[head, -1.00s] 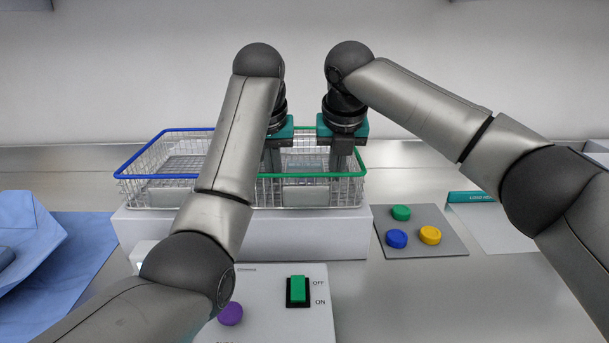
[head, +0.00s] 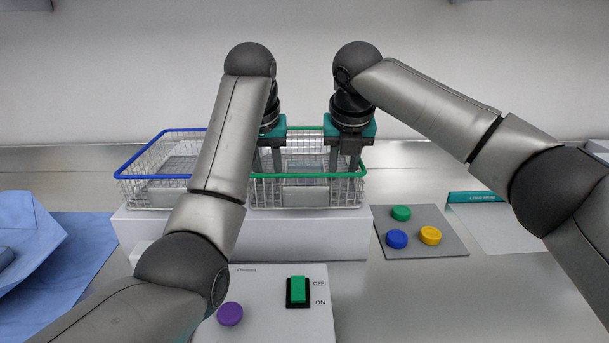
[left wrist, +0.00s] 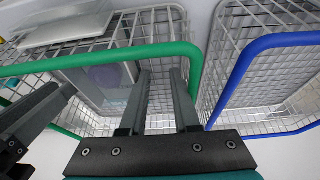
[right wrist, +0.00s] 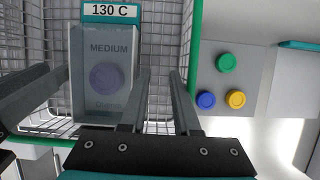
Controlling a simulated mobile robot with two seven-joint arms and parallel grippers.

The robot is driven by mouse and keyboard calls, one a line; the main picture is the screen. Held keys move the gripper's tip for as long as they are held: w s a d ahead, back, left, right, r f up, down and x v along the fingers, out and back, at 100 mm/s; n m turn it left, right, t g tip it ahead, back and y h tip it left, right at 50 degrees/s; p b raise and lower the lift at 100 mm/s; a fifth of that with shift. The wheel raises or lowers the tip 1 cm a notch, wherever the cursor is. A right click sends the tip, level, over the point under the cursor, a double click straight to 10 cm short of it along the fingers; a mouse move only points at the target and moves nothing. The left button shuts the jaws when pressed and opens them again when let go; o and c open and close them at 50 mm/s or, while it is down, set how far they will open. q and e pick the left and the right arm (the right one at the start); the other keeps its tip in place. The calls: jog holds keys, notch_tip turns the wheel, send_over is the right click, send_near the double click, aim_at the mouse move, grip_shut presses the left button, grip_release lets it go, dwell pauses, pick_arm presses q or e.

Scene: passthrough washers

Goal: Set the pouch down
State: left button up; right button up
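The pouch (right wrist: 92,40) is grey and see-through, with a purple disc inside and the marks "130 C" and "MEDIUM". It lies inside the green-rimmed basket (head: 352,174). It also shows behind the mesh in the left wrist view (left wrist: 92,92). My left gripper (head: 267,172) is over the left part of this basket, with its fingers apart and nothing between them. My right gripper (head: 344,170) is over the right part, also open and empty. The pouch is between the two grippers, apart from the right fingers. In the head view it is hard to make out.
A blue-rimmed basket (head: 152,177) adjoins on the left. Both baskets stand on a white block (head: 300,229). A grey mat (head: 420,246) with green, blue and yellow discs is at right. A switch panel (head: 265,318) is in front, blue cloth (head: 95,240) at left.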

pick_arm(q)
notch_tip(320, 180, up, 10)
jog(key=shift+f, duration=0.15)
pick_arm(e)
jog(key=v, duration=1.2)
jog(key=shift+r, duration=0.1)
